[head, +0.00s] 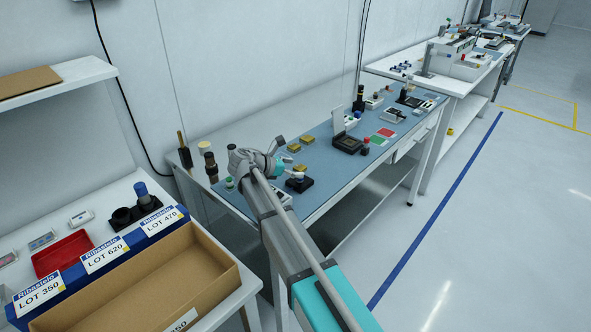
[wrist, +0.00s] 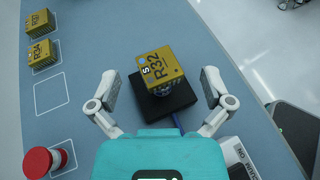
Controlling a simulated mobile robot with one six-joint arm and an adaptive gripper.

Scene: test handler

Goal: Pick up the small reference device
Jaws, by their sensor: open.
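A small yellow block marked R32, with an S tag (wrist: 160,68), shows in the wrist view above a black square base (wrist: 168,103). A round bluish part shows between the block and the base. My gripper (wrist: 159,86) is open, with one finger on each side of the block in the picture and a gap on both sides. In the head view my gripper (head: 276,156) is over the near part of the blue-topped bench (head: 337,187), by a black base (head: 299,186).
Two yellow blocks, one marked R34 (wrist: 42,53), sit at the upper left of the wrist view, above an empty outlined square (wrist: 49,95). A red button (wrist: 40,162) is at the lower left. A dark open case (head: 347,143) stands farther along the bench.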

